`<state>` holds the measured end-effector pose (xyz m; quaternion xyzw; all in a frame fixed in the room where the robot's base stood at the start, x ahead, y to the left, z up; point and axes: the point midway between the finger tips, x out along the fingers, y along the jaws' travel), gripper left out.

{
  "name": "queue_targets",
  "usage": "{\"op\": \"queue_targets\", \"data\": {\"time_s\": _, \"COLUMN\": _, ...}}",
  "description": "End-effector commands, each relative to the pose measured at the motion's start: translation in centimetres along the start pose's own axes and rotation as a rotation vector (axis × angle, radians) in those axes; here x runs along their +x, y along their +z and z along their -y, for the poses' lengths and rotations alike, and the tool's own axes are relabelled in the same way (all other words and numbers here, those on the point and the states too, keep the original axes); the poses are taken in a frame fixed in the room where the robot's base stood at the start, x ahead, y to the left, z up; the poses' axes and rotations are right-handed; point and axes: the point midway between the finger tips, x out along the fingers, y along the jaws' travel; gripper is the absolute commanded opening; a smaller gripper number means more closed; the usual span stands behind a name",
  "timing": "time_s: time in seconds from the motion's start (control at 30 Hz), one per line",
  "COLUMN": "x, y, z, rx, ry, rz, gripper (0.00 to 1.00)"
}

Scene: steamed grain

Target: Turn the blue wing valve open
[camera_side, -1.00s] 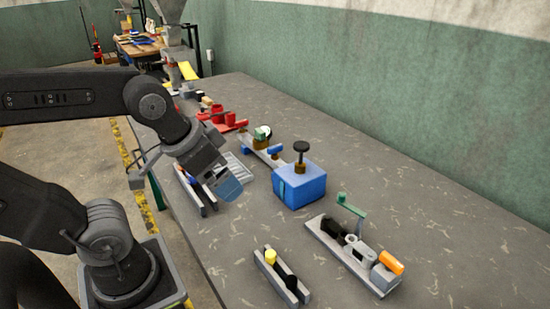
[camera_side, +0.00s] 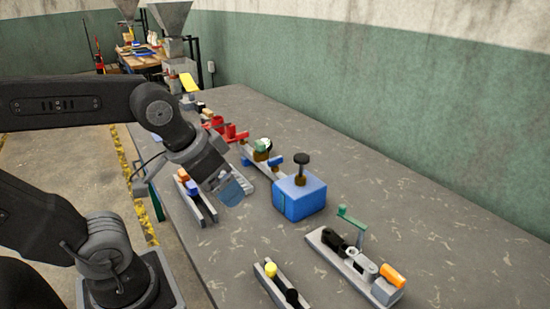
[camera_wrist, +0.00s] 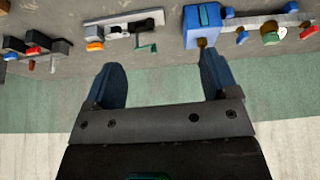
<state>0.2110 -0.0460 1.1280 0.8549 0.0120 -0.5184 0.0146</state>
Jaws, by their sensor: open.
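Small blue handles sit on a grey bar with brass-coloured bodies behind the blue box. One blue handle (camera_side: 301,158) shows beside the black knob, another blue piece (camera_side: 247,161) at the bar's near side. In the wrist view, blue pieces (camera_wrist: 242,37) lie along the bar at the upper right. I cannot tell for certain which one is the blue wing valve. My gripper (camera_wrist: 162,75) is open and empty, with its two blue fingers apart. In the side view, my gripper (camera_side: 231,191) hangs above the table, left of the blue box and apart from the handles.
The blue box (camera_side: 298,199) with an upright black knob (camera_side: 301,160) stands right of my gripper. A fixture with a green crank (camera_side: 351,217) and orange handle (camera_side: 393,275) lies nearer. Red parts (camera_side: 229,132) stand farther back. The table's right side is clear.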

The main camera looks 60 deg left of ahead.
Motion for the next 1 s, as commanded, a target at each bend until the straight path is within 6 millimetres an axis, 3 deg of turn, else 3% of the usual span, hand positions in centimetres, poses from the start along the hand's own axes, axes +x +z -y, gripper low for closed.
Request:
{"op": "queue_targets", "data": {"time_s": 0.27, "x": 0.3, "y": -9.3, "z": 3.3, "rx": -0.384, "ry": -0.070, "rz": 0.120, "gripper": 0.81}}
{"op": "queue_targets", "data": {"time_s": 0.47, "x": 3.0, "y": -16.4, "z": 7.9, "rx": -0.729, "ry": -0.148, "rz": 0.211, "gripper": 0.81}}
{"op": "queue_targets", "data": {"time_s": 0.6, "x": 6.0, "y": -20.2, "z": 12.1, "rx": -0.971, "ry": -0.211, "rz": 0.268, "gripper": 0.81}}
{"op": "queue_targets", "data": {"time_s": 0.8, "x": 10.9, "y": -23.4, "z": 18.3, "rx": -1.285, "ry": -0.306, "rz": 0.335, "gripper": 0.81}}
{"op": "queue_targets", "data": {"time_s": 1.0, "x": 14.0, "y": -24.2, "z": 22.0, "rx": -1.466, "ry": -0.366, "rz": 0.368, "gripper": 0.81}}
